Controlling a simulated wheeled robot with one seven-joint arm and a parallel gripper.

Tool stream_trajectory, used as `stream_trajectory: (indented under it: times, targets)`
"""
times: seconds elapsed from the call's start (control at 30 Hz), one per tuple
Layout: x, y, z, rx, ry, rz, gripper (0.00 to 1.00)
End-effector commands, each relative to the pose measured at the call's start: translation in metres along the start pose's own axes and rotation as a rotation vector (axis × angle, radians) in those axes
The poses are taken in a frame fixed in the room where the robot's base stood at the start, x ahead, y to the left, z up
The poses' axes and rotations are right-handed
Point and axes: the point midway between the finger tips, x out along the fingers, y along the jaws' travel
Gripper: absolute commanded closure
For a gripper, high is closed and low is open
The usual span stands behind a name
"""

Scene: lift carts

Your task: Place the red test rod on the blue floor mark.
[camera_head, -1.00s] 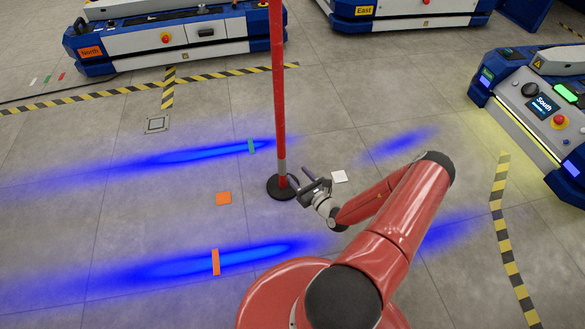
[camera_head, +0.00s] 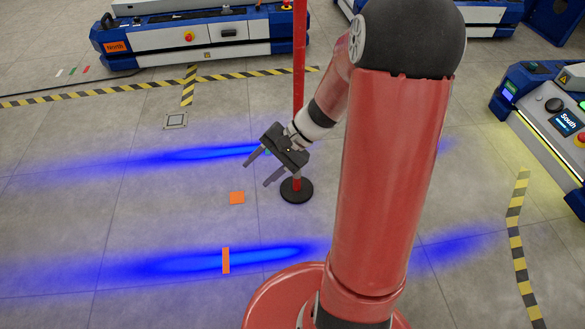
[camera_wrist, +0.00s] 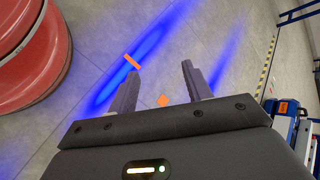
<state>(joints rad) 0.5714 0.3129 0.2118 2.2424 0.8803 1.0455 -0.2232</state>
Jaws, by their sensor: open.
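The red test rod (camera_head: 299,70) stands upright on a round black base (camera_head: 297,191) on the floor; its lower middle is hidden behind my arm and gripper. My gripper (camera_head: 258,174) is open and empty, in front of the rod, with its fingers pointing down and left, away from it. In the wrist view the open fingers (camera_wrist: 160,68) have only floor between them, and the rod is not seen. Long blue glowing patches (camera_head: 225,259) and (camera_head: 190,155) lie on the floor; I cannot tell a separate blue mark from them.
An orange square (camera_head: 237,198) and orange strip (camera_head: 226,260) lie on the floor left of the base. The North cart (camera_head: 200,37) stands behind, the South cart (camera_head: 550,115) at right. Striped tape (camera_head: 520,250) and a floor plate (camera_head: 175,121) also show. The left floor is open.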

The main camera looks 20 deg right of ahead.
Motion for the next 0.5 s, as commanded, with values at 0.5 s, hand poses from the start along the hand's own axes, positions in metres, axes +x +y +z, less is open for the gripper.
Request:
stream_trajectory:
  times: [0.5]
  targets:
    - [-0.09,0.005,0.145,-0.726,0.463,0.551,0.5]
